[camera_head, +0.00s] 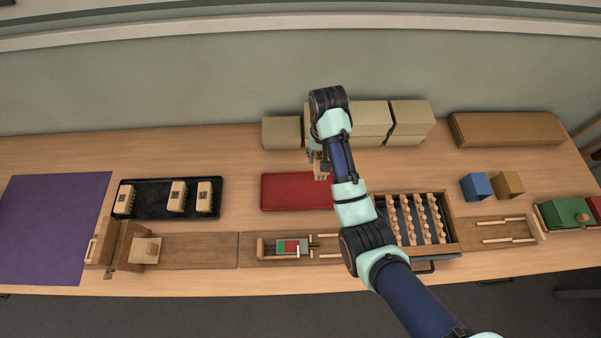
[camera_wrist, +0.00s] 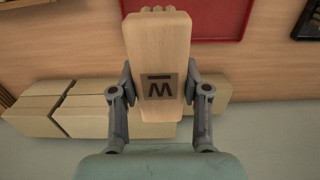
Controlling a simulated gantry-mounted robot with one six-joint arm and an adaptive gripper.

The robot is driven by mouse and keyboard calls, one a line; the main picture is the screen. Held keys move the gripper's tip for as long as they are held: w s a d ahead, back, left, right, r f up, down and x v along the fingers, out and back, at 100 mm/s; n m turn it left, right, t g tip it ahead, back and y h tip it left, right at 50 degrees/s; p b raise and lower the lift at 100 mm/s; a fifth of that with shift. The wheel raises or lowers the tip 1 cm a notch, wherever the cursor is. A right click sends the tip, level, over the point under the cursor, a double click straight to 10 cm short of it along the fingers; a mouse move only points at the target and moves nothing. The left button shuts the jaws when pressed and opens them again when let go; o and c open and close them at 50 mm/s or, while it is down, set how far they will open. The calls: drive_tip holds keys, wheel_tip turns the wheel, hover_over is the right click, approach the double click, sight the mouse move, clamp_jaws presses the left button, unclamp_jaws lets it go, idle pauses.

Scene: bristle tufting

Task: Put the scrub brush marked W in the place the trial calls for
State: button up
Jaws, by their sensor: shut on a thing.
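My gripper (camera_head: 318,158) is shut on a pale wooden scrub brush (camera_wrist: 158,50) and holds it over the far edge of the red tray (camera_head: 285,192). In the wrist view the fingers (camera_wrist: 160,88) grip its two sides.
Cardboard boxes (camera_head: 281,133) stand behind my gripper. A purple mat (camera_head: 50,225) lies bare at far left. A wooden fixture (camera_head: 262,248) and a rack of pegs (camera_head: 447,205) line the front. A blue block (camera_head: 476,186) and a brown block (camera_head: 508,184) stand at right.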

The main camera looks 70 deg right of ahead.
drive_tip(key=shift+f+b, duration=5.4)
drive_tip(key=shift+f, duration=4.65)
drive_tip(key=shift+r, duration=0.1)
drive_tip(key=o, duration=1.2)
wheel_tip(320, 180, up, 12)
drive_tip(key=p, duration=0.3)
